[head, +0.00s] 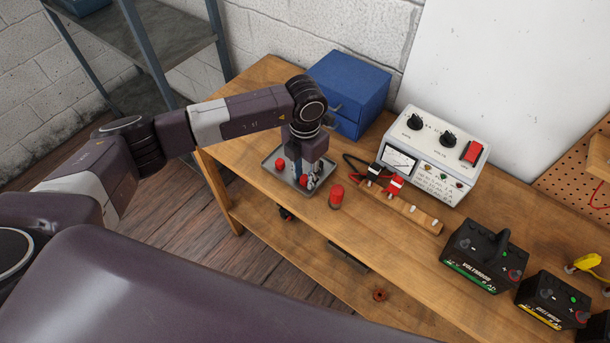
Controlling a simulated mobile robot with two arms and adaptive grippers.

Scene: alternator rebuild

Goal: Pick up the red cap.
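A metal tray (317,183) sits near the left end of the wooden bench. A small round red piece (279,164) is in its left part, and other small red and metal pieces show under my gripper. A red-topped cylinder (336,191) stands on the bench just right of the tray. I cannot tell for sure which of these is the red cap. My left gripper (303,176) points down low over the middle of the tray. Its fingers are small and partly hidden, so I cannot tell whether they are open or hold anything. My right gripper is out of view.
A blue box (355,85) stands behind the tray. A white meter unit (434,155) and a wooden strip with red and black clips (414,212) are to the right. Black batteries (485,258) stand farther right. The front middle of the bench is clear.

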